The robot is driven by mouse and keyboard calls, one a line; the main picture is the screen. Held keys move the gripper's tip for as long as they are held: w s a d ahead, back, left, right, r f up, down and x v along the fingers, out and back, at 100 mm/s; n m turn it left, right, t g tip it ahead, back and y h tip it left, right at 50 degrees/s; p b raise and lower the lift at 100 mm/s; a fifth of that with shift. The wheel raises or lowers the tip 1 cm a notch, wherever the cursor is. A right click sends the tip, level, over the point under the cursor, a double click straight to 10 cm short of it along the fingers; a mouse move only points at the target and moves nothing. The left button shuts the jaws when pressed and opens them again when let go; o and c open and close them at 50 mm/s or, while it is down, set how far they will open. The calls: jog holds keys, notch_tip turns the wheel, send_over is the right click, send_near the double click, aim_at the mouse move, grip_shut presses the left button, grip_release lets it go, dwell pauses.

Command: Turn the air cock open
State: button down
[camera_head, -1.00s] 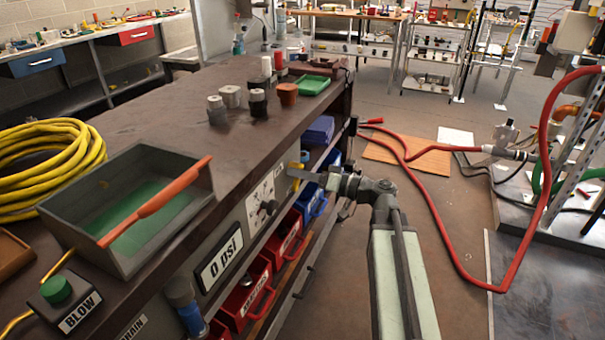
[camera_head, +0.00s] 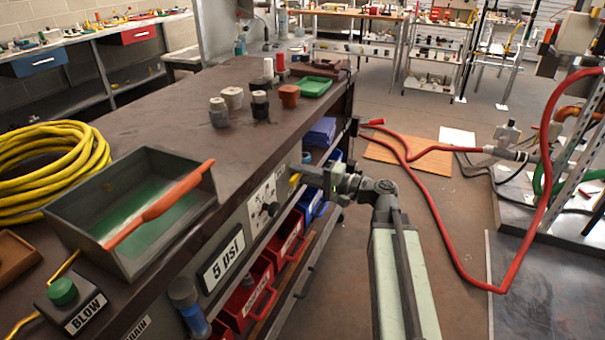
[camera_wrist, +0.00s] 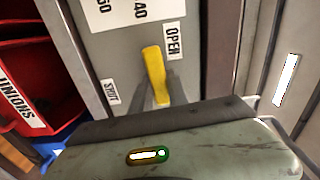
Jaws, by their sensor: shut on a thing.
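The air cock's yellow handle (camera_wrist: 153,70) stands out from the grey panel in the wrist view. It lies between the SHUT label (camera_wrist: 112,93) and the OPEN label (camera_wrist: 174,40), with its upper end nearer OPEN. My gripper (camera_wrist: 158,88) is shut on the handle, one finger on each side. In the head view my gripper (camera_head: 308,175) is at the bench's right side, and only a small yellow part of the handle (camera_head: 295,180) shows. The pressure display (camera_head: 223,259) on the bench front reads 5 psi.
Red bins (camera_head: 262,287) and a blue bin (camera_head: 312,198) sit in the shelf below my gripper. A dial plate (camera_head: 264,203) is beside it on the panel. A red hose (camera_head: 430,210) lies on the floor at right.

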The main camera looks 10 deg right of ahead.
jog(key=shift+a+r+m, duration=0.1)
jog(key=shift+a+m, duration=0.05)
jog(key=shift+m, duration=0.35)
jog(key=c, duration=1.3)
grip_release()
jog(key=shift+s, duration=0.1)
jog(key=v, duration=0.7)
jog(key=shift+s+d, duration=0.2)
jog(key=shift+d, duration=0.15)
